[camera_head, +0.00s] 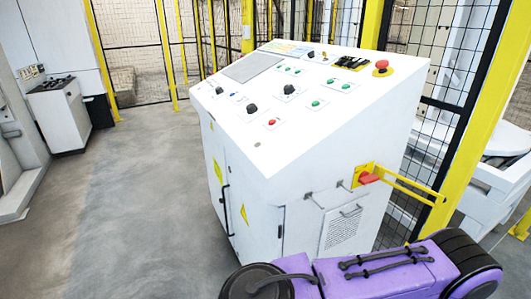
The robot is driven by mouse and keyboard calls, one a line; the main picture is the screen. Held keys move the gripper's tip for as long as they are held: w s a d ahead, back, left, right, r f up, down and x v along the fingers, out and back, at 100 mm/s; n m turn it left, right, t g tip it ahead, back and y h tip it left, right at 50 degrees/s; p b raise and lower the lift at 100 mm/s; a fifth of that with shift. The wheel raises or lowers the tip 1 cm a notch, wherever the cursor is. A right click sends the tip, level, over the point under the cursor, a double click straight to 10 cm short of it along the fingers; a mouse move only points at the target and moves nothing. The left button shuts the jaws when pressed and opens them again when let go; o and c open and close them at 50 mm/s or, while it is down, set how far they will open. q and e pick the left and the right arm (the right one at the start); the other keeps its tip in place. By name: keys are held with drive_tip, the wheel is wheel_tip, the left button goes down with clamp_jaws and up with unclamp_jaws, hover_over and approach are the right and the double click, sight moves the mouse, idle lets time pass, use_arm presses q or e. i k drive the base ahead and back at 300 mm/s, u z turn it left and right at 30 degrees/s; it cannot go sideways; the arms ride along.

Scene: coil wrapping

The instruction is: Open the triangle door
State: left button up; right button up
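A white control cabinet (290,150) with a sloped top panel stands in the middle of the head view. Its left face has tall white doors that look closed. One door panel (216,185) carries a yellow triangle sign (218,171), and the panel beside it carries another yellow triangle sign (243,215) lower down. A dark vertical bar handle (226,208) sits between the two signs. Neither gripper is in view.
The cabinet's right side has a red switch on a yellow plate (366,177) and a protruding yellow bar (408,190). A yellow-posted mesh fence (460,130) stands close on the right. A small white console (60,118) stands far left. The grey floor (130,210) left of the cabinet is clear.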

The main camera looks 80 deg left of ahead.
sight(258, 226)
drive_tip(key=u, duration=2.45)
drive_tip(key=i, duration=0.45)
drive_tip(key=z, duration=0.05)
drive_tip(key=k, duration=1.2)
drive_tip(key=u, duration=0.4)
drive_tip(key=i, duration=1.65)
drive_tip(key=z, duration=0.75)
